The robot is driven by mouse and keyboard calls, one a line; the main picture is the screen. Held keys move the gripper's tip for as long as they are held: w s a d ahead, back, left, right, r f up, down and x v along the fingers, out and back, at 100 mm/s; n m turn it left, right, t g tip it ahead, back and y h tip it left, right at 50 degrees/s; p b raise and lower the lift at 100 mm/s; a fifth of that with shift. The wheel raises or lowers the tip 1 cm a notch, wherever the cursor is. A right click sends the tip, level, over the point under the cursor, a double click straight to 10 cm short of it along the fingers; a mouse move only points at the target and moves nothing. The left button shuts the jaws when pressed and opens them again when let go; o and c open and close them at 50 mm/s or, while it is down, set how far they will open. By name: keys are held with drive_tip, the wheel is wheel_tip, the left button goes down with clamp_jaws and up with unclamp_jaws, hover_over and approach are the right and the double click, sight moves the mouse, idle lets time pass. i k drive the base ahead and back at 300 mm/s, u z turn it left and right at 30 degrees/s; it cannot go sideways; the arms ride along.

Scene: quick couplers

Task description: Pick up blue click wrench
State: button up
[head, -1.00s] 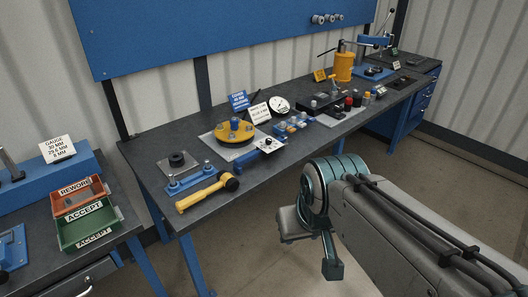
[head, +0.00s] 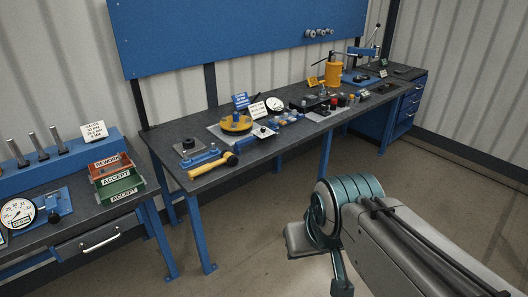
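A long blue tool, which looks like the blue click wrench (head: 245,142), lies on the dark workbench (head: 285,150) near its front edge. It is right of a yellow-handled tool with a black head (head: 214,167) and in front of the round yellow fixture (head: 236,123). Its far end is hard to make out beside a small white-topped piece. My arm is at the lower right, well apart from the bench.
A second bench at the left holds a red REWORK bin (head: 110,165), a green ACCEPT bin (head: 122,187) and a dial gauge (head: 18,212). A blue two-post fixture (head: 200,158) stands left of the wrench. Open floor (head: 265,225) lies before the main bench.

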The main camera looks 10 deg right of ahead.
sight(273, 132)
drive_tip(key=z, duration=1)
drive_tip(key=i, duration=1.55)
drive_tip(key=u, duration=0.55)
drive_tip(key=i, duration=0.8)
drive_tip(key=u, duration=1.25)
drive_tip(key=i, duration=0.3)
drive_tip(key=u, duration=0.15)
drive_tip(key=k, duration=1.3)
drive_tip(key=z, duration=0.7)
drive_tip(key=i, duration=1.5)
drive_tip(key=u, duration=0.45)
